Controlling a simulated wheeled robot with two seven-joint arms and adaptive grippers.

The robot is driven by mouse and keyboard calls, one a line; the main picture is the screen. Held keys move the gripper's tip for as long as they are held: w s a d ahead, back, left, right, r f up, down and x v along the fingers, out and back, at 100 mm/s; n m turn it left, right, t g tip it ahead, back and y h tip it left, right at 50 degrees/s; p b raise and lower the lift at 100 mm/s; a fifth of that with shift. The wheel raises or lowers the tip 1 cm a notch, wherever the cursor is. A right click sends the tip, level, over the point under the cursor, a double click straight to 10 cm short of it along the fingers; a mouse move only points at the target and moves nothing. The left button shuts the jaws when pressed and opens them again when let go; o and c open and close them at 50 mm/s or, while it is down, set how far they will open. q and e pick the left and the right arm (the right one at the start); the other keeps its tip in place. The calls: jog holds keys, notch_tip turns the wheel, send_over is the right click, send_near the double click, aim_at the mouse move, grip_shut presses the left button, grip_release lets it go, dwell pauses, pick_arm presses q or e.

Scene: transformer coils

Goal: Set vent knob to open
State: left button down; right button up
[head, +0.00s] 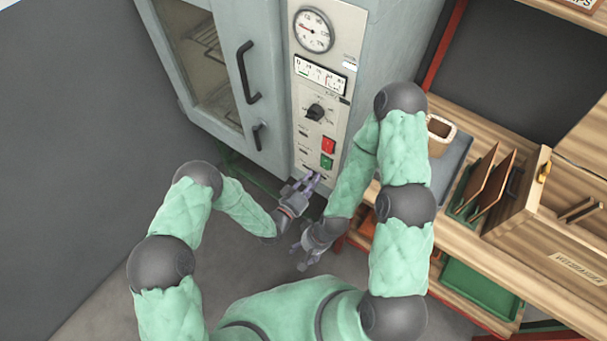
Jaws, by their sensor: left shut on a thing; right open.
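The grey oven's control panel (312,140) faces me in the head view. My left gripper (306,181) is at the bottom of this panel, below the green button. Its fingers are shut on what appears to be the vent knob, which they hide, so its setting cannot be read. A larger black dial knob (315,112) sits higher on the panel, apart from the gripper. My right gripper (303,258) is open and empty, below the left one and away from the panel.
A red button (328,145) and a green button (326,162) sit just above my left gripper. A round gauge (313,31) is at the panel's top. The oven door handle (247,72) is to the left. A wooden bench (520,240) stands right of my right arm.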

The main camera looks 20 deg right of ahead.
pick_arm(q)
jog(key=shift+s+d+r, duration=0.3)
jog(key=shift+s+d, duration=0.35)
jog(key=c, duration=1.4)
grip_release()
jog(key=o, duration=0.3)
jog(key=shift+s, duration=0.1)
jog(key=shift+f, duration=0.15)
jog(key=shift+s+a, duration=0.25)
jog(key=v, duration=1.1)
jog(key=shift+s+a, duration=0.1)
